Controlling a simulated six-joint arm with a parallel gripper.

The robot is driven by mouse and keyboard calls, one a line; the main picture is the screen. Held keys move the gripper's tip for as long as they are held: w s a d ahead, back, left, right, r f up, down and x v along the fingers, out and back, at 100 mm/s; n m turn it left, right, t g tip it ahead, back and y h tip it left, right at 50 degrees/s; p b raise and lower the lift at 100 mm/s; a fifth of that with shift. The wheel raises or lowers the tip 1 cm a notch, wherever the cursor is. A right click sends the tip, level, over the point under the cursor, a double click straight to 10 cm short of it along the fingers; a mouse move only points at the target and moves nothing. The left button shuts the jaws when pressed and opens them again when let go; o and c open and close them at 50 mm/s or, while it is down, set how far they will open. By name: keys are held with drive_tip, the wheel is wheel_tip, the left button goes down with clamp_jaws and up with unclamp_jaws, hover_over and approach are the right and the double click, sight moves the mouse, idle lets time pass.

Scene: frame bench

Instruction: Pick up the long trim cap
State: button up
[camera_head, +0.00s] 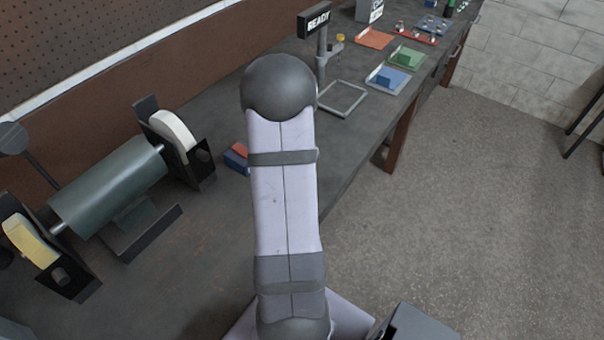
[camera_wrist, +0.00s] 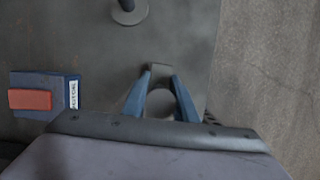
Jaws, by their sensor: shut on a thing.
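In the wrist view my gripper (camera_wrist: 161,78) points over the dark bench top near its right edge. Its two blue fingers are closed on a small grey piece (camera_wrist: 160,69) at their tips. The piece looks like the trim cap, but most of it is hidden or too small to judge its length. I cannot tell whether it touches the bench. In the head view my own arm hides the gripper and the piece.
A blue box with a red top (camera_wrist: 30,99) lies left of the gripper. A round-based post (camera_wrist: 130,12) stands ahead. A bench grinder (camera_head: 110,190) is at left. An empty grey frame (camera_head: 343,98), coloured trays (camera_head: 388,80) and a READY sign (camera_head: 317,20) stand farther along.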

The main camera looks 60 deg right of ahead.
wheel_tip(320, 180, up, 8)
drive_tip(key=shift+f+b, duration=0.1)
drive_tip(key=shift+b, duration=0.5)
